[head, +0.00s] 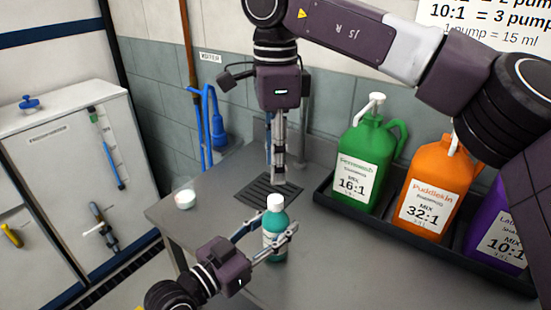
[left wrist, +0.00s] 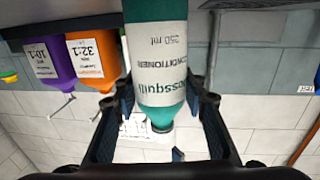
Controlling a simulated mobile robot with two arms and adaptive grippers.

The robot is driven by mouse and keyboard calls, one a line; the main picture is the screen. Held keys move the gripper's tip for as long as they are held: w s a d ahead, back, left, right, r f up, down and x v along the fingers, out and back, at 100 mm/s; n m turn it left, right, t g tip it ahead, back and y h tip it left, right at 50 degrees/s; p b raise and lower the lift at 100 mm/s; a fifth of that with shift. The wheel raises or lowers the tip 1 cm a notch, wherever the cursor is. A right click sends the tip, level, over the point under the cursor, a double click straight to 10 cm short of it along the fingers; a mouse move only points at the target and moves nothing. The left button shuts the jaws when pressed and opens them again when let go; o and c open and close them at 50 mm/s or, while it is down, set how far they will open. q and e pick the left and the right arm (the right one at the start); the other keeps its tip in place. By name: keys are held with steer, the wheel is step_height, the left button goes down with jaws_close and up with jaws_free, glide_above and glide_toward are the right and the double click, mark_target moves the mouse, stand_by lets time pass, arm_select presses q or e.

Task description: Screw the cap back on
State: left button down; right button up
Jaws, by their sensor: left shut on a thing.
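A teal conditioner bottle (head: 275,245) stands upright on the grey counter. My left gripper (head: 272,243) is shut around its body from the left front. The left wrist view shows the bottle (left wrist: 163,95) inverted between the fingers, with its white label facing the camera. A white cap (head: 275,202) appears at the bottle's top in the head view; I cannot tell whether it is screwed tight. My right gripper (head: 278,181) points down just above the cap, with a small apparent gap. Its fingers are seen edge-on, so their opening is unclear.
A black tray (head: 325,212) at the right holds a green jug (head: 366,150), an orange jug (head: 433,185) and a purple jug (head: 497,235). A small white round container (head: 185,198) sits at the counter's left. A dark drain grille (head: 262,190) lies behind the bottle.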

mark_target(275, 198)
steer(key=shift+f, duration=4)
jaws_close()
steer(key=shift+o, duration=0.8)
jaws_free()
